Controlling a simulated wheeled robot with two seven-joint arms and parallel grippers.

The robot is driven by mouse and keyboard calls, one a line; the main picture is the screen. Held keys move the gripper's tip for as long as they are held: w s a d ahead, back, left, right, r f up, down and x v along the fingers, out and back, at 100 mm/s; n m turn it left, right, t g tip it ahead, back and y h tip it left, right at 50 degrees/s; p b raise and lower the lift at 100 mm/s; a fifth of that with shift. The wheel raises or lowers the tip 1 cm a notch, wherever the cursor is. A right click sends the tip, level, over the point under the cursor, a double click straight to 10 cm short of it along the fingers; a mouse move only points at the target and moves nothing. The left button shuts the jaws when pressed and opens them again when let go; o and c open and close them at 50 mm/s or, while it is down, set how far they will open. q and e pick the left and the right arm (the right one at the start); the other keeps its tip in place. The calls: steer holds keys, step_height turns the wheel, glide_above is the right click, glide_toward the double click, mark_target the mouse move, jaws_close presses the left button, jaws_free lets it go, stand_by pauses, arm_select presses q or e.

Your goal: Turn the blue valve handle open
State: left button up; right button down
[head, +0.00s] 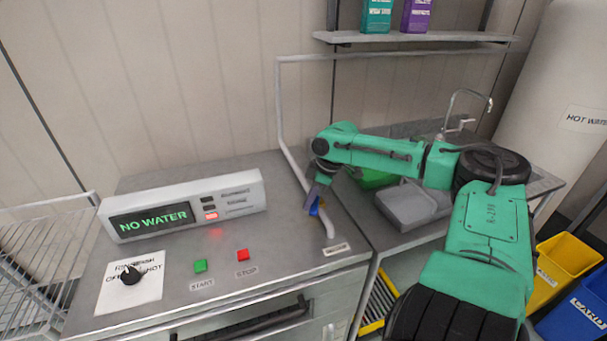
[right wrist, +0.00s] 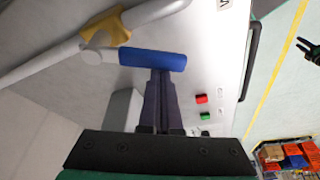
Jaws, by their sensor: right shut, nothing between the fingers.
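The blue valve handle (right wrist: 152,60) is a short blue bar on a yellow valve body (right wrist: 104,31), set on a pale pipe. In the head view the handle (head: 315,209) shows as a small blue patch by the pipe, mostly hidden by my gripper. My right gripper (right wrist: 160,76) is shut and empty. Its fingertips are right at the lower side of the handle in the wrist view; whether they touch cannot be told. In the head view my right gripper (head: 311,207) points down beside the pipe (head: 293,162). My left gripper does not show in the head view.
A control box (head: 190,202) reading "NO WATER" stands left on the steel counter. A green button (head: 200,266), a red button (head: 243,255) and a black knob (head: 131,275) are in front. A grey tray (head: 412,204) lies right, and a shelf (head: 420,38) hangs above.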

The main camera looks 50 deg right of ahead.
steer(key=n, duration=0.1)
steer(key=s+d+n, duration=0.1)
steer(key=shift+s+n+g+y, duration=0.3)
steer(key=shift+y, duration=0.1)
steer(key=shift+s+d+f+b, duration=0.1)
steer(key=shift+s+d+b, duration=0.1)
steer(key=shift+b, duration=0.25)
steer(key=shift+s+d+n+b, duration=0.35)
steer(key=shift+s+d+n, duration=0.15)
steer(key=shift+n, duration=0.3)
